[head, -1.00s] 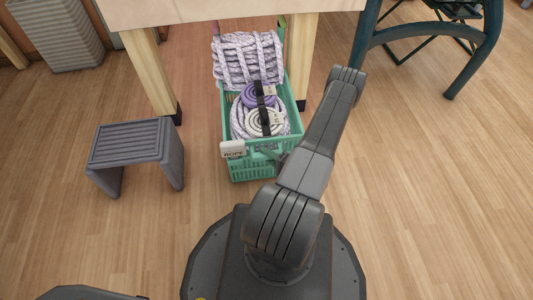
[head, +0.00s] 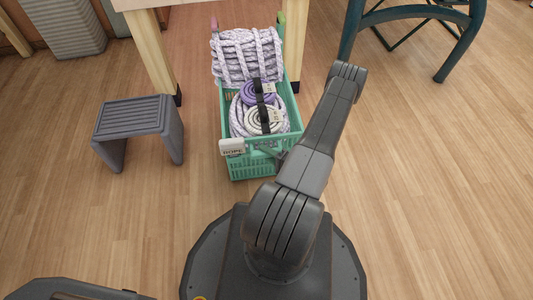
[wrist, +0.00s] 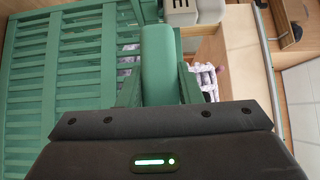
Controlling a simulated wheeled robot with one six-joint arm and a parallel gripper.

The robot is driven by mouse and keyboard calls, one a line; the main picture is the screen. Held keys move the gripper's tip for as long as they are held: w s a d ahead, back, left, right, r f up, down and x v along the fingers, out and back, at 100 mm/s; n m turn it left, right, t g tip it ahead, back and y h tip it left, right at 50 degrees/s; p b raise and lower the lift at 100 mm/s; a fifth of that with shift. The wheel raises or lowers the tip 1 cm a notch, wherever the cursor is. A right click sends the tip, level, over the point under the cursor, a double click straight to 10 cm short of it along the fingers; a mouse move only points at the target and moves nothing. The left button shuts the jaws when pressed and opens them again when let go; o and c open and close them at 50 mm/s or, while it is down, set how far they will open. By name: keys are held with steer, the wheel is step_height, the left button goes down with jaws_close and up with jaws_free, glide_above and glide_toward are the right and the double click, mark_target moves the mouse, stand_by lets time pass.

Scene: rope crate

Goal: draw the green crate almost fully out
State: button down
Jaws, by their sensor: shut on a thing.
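The green crate (head: 236,168) stands on the floor in front of the table, its front end towards me. It holds coiled purple and white rope (head: 264,118), with a larger rope bundle (head: 247,55) at its back end. A white label reading ROPE (head: 232,147) hangs at its front left corner. My gripper (head: 276,156) is at the crate's front wall, partly hidden by my arm. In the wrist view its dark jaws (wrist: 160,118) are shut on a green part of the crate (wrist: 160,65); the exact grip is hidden.
The table (head: 130,4) is at the top, with wooden legs (head: 155,52) either side of the crate's path. A grey step stool (head: 138,128) stands at the left. A dark green chair (head: 415,14) is at the upper right. The floor at the right is clear.

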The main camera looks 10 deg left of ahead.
steer(key=shift+d, duration=0.1)
steer(key=c, duration=1)
jaws_free()
steer(key=shift+p+v, duration=1.55)
steer(key=shift+v, duration=5.4)
steer(key=shift+b+x, duration=1.4)
steer(key=shift+x, duration=5.2)
steer(key=shift+s, duration=0.1)
